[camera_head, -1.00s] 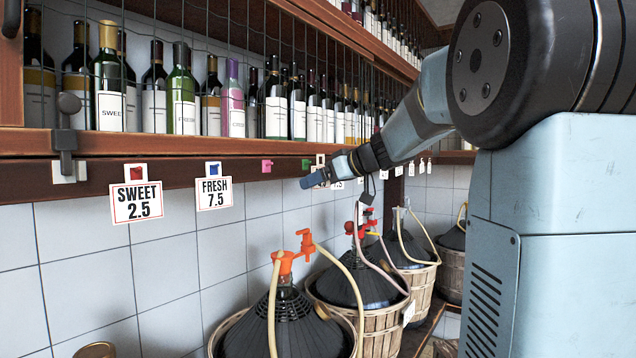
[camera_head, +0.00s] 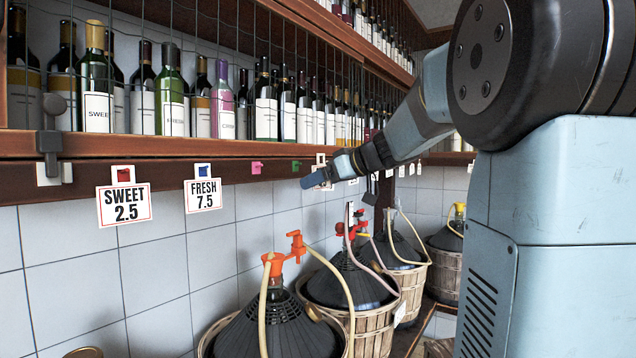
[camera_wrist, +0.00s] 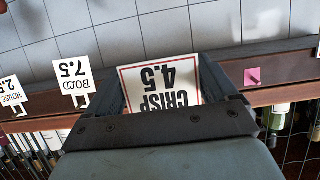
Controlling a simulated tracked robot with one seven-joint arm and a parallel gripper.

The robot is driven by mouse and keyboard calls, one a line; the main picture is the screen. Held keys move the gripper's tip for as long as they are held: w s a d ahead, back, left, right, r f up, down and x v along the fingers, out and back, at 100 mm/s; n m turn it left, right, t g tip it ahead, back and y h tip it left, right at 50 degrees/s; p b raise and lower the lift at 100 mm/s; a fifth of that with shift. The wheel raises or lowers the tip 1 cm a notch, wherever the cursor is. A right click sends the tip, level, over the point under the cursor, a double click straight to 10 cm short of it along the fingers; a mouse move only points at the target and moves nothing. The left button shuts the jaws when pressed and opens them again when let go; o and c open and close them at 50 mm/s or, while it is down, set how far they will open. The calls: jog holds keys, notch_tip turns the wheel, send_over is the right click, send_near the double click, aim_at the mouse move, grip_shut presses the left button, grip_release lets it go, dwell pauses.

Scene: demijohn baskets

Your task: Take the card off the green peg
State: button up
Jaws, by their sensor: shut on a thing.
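My gripper (camera_wrist: 163,75) is shut on a white card (camera_wrist: 158,78) reading "CRISP 4.5", upside down in the wrist view. The card lies between the two fingers, its lower part hidden by the gripper body. In the head view the gripper's blue tip (camera_head: 314,181) is in front of the rail, just right of and below the green peg (camera_head: 296,166). The green peg looks bare there. I cannot make out the held card in the head view, or the green peg in the wrist view.
A bare pink peg (camera_head: 257,168) is left of the green one. Cards "SWEET 2.5" (camera_head: 124,206) and "FRESH 7.5" (camera_head: 203,195) hang farther left. Demijohns in baskets (camera_head: 357,322) stand below; caged bottles line the shelf above.

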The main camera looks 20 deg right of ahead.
jog(key=shift+s+d+r, duration=0.15)
jog(key=shift+s+d, duration=0.5)
jog(key=shift+s, duration=0.25)
